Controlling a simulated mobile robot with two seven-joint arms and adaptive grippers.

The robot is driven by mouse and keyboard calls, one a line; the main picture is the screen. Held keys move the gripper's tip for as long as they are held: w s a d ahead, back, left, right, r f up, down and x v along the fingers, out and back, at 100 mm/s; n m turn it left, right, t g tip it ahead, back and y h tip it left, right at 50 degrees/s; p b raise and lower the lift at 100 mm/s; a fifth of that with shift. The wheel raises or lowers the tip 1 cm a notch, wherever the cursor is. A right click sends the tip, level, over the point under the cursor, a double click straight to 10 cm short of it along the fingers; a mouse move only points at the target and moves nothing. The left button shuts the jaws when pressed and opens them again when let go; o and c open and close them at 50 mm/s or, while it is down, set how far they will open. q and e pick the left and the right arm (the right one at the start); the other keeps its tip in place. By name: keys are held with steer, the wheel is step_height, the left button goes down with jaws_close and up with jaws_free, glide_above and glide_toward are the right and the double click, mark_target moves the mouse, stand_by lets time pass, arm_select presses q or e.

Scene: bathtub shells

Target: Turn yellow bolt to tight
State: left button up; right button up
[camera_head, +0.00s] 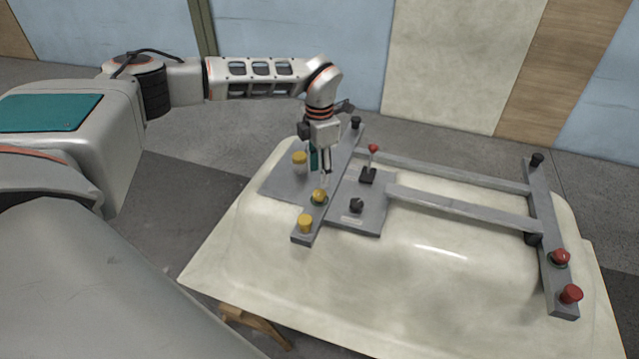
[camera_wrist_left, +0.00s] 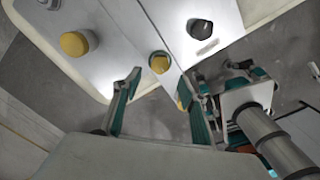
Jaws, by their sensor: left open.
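Three yellow bolts show in the head view. One, with a greenish ring at its base (camera_head: 319,196), sits on the near grey bar (camera_head: 338,180). Another (camera_head: 305,224) is at the bar's front end, and a third (camera_head: 300,158) is on the plate to the left. My left gripper (camera_head: 324,178) points down just above the ringed bolt, open and empty. In the left wrist view, a yellow bolt (camera_wrist_left: 159,63) lies just beyond the open left fingertips (camera_wrist_left: 158,78). I cannot tell whether they touch it. My right gripper is not in the head view.
A red-tipped lever (camera_head: 373,150) and a black knob (camera_head: 356,205) stand close right of the gripper. Long grey rails (camera_head: 460,208) reach a far bar with red knobs (camera_head: 571,293). The pale shell (camera_head: 430,290) is bare in front.

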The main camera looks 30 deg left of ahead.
arm_select(q)
step_height(320, 180, up, 5)
steer(key=shift+r, duration=0.1)
stand_by(0.6)
